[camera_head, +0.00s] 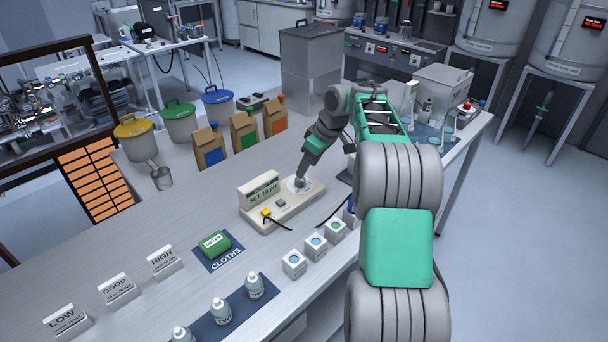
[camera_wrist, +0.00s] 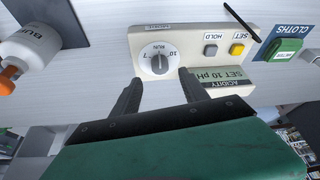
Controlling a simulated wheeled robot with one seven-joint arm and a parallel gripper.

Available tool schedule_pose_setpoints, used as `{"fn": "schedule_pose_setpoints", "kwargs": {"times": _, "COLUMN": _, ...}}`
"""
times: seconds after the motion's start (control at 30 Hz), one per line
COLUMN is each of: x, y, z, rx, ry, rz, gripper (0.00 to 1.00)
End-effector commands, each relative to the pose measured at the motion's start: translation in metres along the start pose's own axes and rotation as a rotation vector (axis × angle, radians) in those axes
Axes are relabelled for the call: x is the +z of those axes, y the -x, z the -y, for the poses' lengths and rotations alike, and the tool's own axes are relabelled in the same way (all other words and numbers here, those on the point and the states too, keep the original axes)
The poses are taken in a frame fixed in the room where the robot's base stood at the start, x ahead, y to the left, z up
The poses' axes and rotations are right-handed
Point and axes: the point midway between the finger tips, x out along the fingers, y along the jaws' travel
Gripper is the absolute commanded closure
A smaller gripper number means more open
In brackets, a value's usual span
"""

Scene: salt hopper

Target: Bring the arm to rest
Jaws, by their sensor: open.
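My arm reaches over the bench, and my gripper (camera_head: 302,176) is at the dial end of the cream acidity meter (camera_head: 262,220). In the wrist view, my gripper (camera_wrist: 160,84) is open and empty. Its two dark fingers point toward the round dial (camera_wrist: 158,60) and stand apart at either side of its near edge; I cannot tell whether they touch the meter. The meter's display (camera_wrist: 232,80) reads "ACIDITY SET 10 pH". A grey button (camera_wrist: 210,50) and a yellow button (camera_wrist: 237,49) sit beside the dial.
A green cloth pack (camera_head: 214,242) lies on the cloths mat (camera_head: 228,261). Small white boxes (camera_head: 294,264), bottles (camera_head: 255,286) and label stands (camera_head: 164,262) line the front. Paper bags (camera_head: 244,132) stand behind. A bottle with an orange tip (camera_wrist: 35,50) is close by in the wrist view.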

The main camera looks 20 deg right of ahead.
Motion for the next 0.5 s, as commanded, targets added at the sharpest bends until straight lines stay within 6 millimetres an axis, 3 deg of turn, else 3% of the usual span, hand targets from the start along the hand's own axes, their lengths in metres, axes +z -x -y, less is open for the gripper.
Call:
{"fn": "schedule_pose_setpoints", "kwargs": {"times": 0.13, "x": 0.0006, "y": 0.0145, "z": -0.0003, "rx": 0.000, "ry": -0.001, "rz": 0.001, "gripper": 0.48}}
{"fn": "schedule_pose_setpoints", "kwargs": {"times": 0.5, "x": 0.0002, "y": 0.0157, "z": 0.0007, "rx": 0.000, "ry": -0.002, "rz": 0.001, "gripper": 0.48}}
